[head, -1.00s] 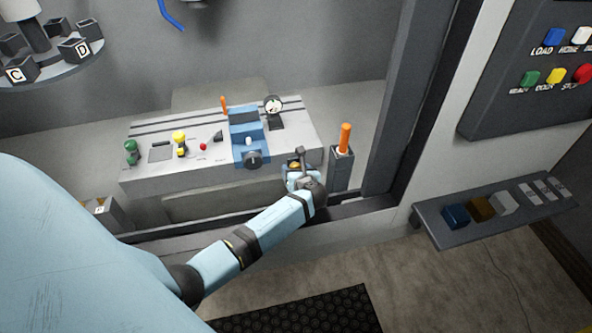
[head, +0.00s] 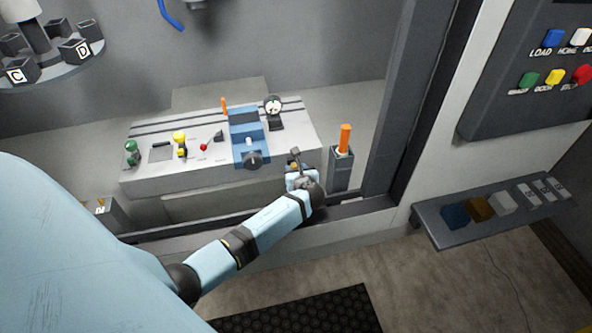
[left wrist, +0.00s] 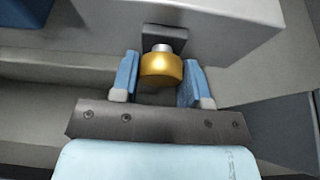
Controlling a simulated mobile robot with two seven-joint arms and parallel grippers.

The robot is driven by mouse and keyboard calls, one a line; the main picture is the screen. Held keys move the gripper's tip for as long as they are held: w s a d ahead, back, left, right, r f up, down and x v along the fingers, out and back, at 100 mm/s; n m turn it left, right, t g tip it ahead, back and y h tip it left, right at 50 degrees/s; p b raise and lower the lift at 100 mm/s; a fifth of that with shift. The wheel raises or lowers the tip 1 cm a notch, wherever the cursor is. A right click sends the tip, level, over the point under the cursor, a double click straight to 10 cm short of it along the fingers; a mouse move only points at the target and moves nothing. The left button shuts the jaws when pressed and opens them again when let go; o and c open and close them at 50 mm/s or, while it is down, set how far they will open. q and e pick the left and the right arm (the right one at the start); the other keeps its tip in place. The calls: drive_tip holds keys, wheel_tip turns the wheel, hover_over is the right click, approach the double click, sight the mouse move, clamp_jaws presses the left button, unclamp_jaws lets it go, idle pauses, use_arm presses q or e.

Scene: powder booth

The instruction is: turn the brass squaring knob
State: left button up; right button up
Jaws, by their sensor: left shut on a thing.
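The brass squaring knob (left wrist: 161,70) is a gold cylinder on a short silver shaft from a dark bracket, seen in the left wrist view. My left gripper (left wrist: 160,82) has its two blue fingers on either side of the knob and is shut on it. In the head view my left gripper (head: 297,168) is at the front right corner of the grey machine bed (head: 200,175), where the knob is mostly hidden by the gripper. My right gripper is not in view.
A blue vise (head: 250,135) with a black dial stands on the bed, beside a gauge (head: 273,108). An orange-handled tool (head: 345,140) stands in a grey holder close to the gripper's right. The booth frame post (head: 405,100) rises further right.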

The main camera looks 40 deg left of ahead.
use_arm(q)
drive_tip(key=shift+n+t+h, duration=0.4)
drive_tip(key=shift+n, duration=0.4)
drive_tip(key=shift+n+t+h+b, duration=0.5)
drive_tip(key=shift+n+t, duration=0.1)
drive_tip(key=shift+n, duration=0.5)
drive_tip(key=o, duration=0.9)
drive_tip(key=shift+d, duration=0.1)
drive_tip(key=b+v, duration=0.1)
drive_tip(key=v, duration=1.2)
drive_tip(key=shift+s+d, duration=0.15)
drive_tip(key=shift+s, duration=0.25)
